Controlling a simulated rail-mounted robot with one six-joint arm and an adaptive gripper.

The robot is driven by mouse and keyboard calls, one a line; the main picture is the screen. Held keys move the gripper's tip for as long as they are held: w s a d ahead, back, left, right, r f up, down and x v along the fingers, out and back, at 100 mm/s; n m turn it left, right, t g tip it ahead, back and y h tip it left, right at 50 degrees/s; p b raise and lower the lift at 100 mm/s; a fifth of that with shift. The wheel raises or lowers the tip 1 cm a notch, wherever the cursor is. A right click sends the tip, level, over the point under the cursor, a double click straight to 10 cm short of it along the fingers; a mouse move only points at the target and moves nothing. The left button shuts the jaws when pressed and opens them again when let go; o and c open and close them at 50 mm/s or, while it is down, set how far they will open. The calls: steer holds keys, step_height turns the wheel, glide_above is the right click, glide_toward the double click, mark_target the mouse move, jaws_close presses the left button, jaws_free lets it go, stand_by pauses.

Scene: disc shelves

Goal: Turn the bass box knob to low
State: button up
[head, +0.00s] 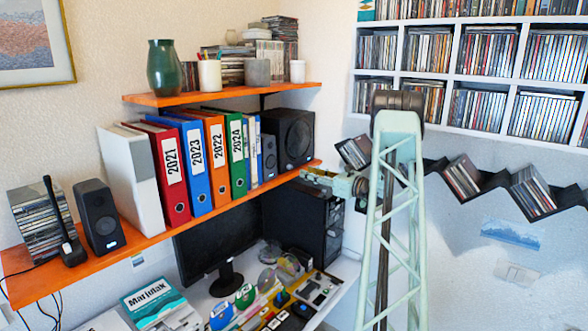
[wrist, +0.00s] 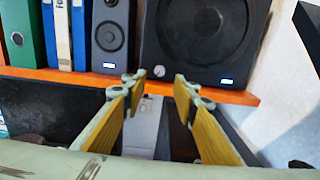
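The bass box (head: 295,138) is a large black speaker at the right end of the lower orange shelf. In the wrist view the bass box (wrist: 203,32) fills the upper right, with a big round cone. Its knob (wrist: 159,71) is a small pale disc low on the left of its front. The setting of the knob is too small to read. In the head view my gripper (head: 306,176) is by the shelf's right end.
A smaller speaker (wrist: 111,35) stands left of the bass box, beside several binders (head: 208,158). The orange shelf edge (wrist: 75,79) runs just below the box. A black computer tower (head: 308,222) and a monitor (head: 215,232) stand below.

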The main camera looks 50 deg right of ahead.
mark_target(291, 167)
steer(key=w, duration=0.3)
steer(key=w+p, duration=0.1)
steer(key=w, duration=0.5)
steer(key=shift+d, duration=0.25)
steer(key=c, duration=0.9)
steer(key=shift+o, duration=0.2)
steer(key=n+b, duration=0.3)
steer(key=b, duration=0.3)
steer(key=shift+f, duration=0.15)
steer(key=shift+n+b, duration=0.6)
steer(key=shift+b, duration=0.6)
steer(key=n+b, duration=0.2)
steer(key=b, duration=0.2)
steer(key=shift+a, duration=0.1)
steer(key=shift+n+b, duration=0.8)
steer(key=shift+b, duration=0.35)
